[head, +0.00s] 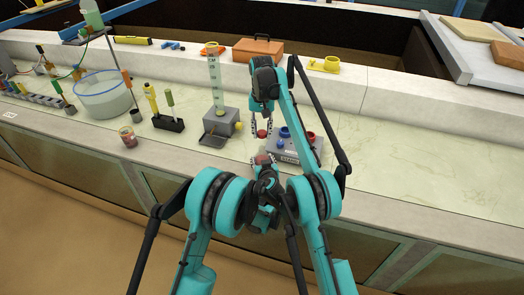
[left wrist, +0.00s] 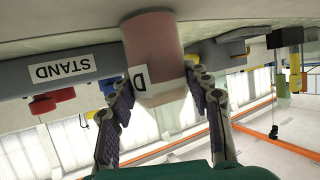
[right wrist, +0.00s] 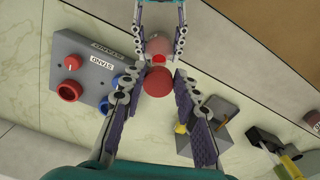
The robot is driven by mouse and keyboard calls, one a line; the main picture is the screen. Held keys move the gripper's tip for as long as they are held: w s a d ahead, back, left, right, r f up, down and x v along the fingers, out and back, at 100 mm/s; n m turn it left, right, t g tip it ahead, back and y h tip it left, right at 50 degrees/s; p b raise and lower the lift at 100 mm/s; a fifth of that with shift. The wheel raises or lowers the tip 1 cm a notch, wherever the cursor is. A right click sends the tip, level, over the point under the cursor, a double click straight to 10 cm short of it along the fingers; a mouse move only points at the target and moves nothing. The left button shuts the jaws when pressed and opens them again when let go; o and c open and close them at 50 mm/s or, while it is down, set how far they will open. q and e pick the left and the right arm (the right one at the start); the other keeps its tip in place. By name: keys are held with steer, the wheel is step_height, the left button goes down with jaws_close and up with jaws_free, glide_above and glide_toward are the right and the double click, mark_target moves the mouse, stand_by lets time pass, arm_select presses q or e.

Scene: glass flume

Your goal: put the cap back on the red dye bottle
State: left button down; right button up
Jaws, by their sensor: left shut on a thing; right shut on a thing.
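The red dye bottle, pinkish with a white label, is held by my left gripper (head: 263,162). It fills the middle of the left wrist view (left wrist: 155,50), between the two fingers. My right gripper (head: 262,124) is shut on the round red cap (head: 262,133). The cap shows between the fingertips in the right wrist view (right wrist: 158,82). There the bottle (right wrist: 158,47) appears just beyond the cap, with a bright red spot facing the camera. In the head view the cap is above the bottle in the picture, with a gap between them.
A grey stand (head: 292,150) with red and blue round parts is close on the right. A grey-based measuring cylinder (head: 217,85) stands to the left. A small jar with red contents (head: 128,137) sits near the counter's front edge. The counter further right (head: 420,160) is clear.

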mark_target(262, 149)
steer(key=shift+s+f, duration=0.15)
steer(key=shift+f, duration=1.85)
steer(key=shift+f, duration=0.1)
steer(key=shift+f, duration=0.8)
steer(key=shift+f, duration=0.55)
